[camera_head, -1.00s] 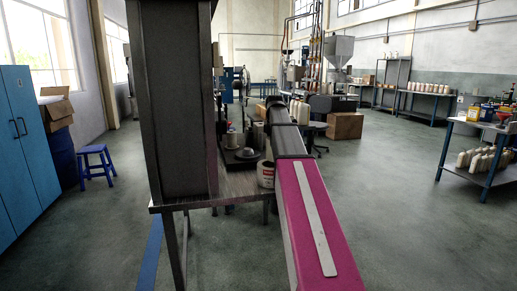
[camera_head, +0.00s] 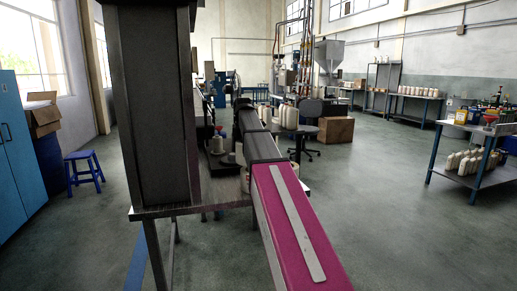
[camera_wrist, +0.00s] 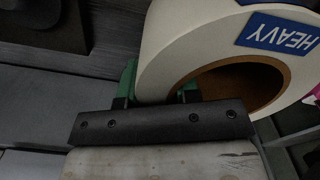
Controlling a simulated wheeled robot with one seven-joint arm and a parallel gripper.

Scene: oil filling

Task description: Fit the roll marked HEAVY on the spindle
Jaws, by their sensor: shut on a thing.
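The white roll (camera_wrist: 185,40), with a brown core and a blue label reading HEAVY, fills the upper right of the wrist view, cut off by the frame edge. My gripper (camera_wrist: 157,92) is shut on the roll's wall, one green fingertip at its outer side and the other at the core opening. In the head view my arm hides the gripper and most of the roll.
A dark round object (camera_wrist: 40,35) lies at the upper left of the wrist view. A blue stool (camera_head: 83,168) stands left, a bottle-laden table (camera_head: 470,180) right. Open floor lies between bench and table.

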